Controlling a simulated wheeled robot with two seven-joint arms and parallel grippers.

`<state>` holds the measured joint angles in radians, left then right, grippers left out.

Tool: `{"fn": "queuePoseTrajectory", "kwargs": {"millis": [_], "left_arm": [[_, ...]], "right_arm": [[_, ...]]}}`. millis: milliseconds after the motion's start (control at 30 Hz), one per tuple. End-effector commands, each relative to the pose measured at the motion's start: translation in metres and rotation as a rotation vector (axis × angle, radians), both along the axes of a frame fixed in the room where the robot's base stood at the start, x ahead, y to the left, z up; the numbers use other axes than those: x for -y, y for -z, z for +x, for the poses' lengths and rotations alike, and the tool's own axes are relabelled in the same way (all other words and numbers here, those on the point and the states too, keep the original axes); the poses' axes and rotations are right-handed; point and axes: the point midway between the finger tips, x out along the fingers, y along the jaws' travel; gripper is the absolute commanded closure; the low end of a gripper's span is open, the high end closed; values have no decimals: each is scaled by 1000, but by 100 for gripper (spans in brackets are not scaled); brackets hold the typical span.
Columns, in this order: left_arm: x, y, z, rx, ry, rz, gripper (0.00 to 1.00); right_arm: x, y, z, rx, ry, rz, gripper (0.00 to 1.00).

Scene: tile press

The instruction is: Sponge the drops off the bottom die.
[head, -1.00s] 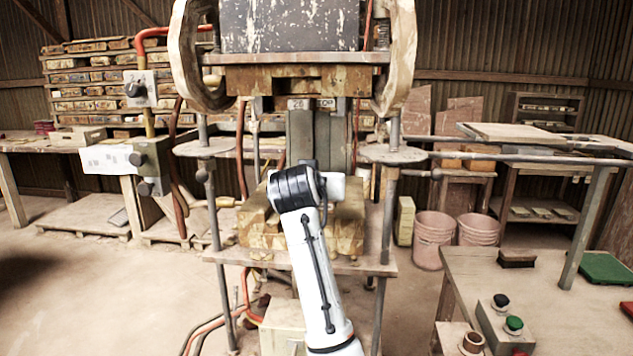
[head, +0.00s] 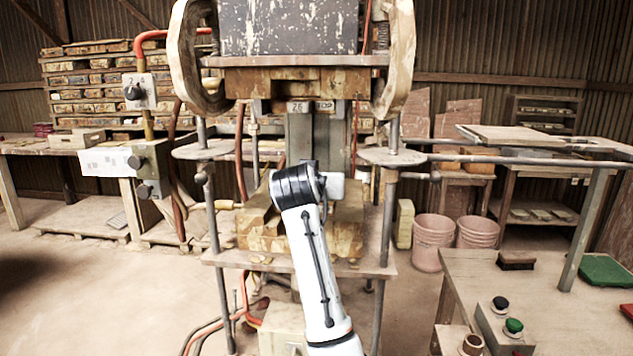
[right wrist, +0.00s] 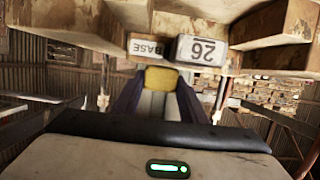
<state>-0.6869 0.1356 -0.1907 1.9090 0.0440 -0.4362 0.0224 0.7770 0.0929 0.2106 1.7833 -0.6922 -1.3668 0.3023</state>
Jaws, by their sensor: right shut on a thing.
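The bottom die (head: 345,238), a worn yellow-brown block, sits on the press table under the raised upper die (head: 290,82). My right arm reaches up in front of it and hides part of it. In the right wrist view my right gripper (right wrist: 158,88) is shut on a yellow sponge (right wrist: 161,76). That view also shows the bottom die's blocks (right wrist: 75,22) along the top, with a BASE tag (right wrist: 146,47) and an upside-down 26 tag (right wrist: 201,50) just beyond the sponge. I cannot make out any drops, or whether the sponge touches the die. My left gripper is out of view.
Press posts (head: 388,220) stand on both sides of the die. A control box (head: 128,158) is at the left. A side table (head: 560,300) at the right carries a brush (head: 516,260) and a button box (head: 505,328). Pink buckets (head: 433,240) stand behind it.

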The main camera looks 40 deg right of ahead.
Motion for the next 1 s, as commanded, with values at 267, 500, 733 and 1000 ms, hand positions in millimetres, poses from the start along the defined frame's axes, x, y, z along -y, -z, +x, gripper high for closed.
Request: {"fn": "queuePoseTrajectory", "kwargs": {"millis": [267, 500, 733, 1000], "left_arm": [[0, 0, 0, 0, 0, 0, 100], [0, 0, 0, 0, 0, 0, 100], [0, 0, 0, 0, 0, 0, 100], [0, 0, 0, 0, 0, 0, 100]], "right_arm": [[-13, 3, -11, -2, -1, 3, 81], [-14, 4, -11, -3, -1, 4, 81], [-7, 3, -5, -4, 0, 4, 81], [9, 1, 7, -3, 0, 3, 81]]}}
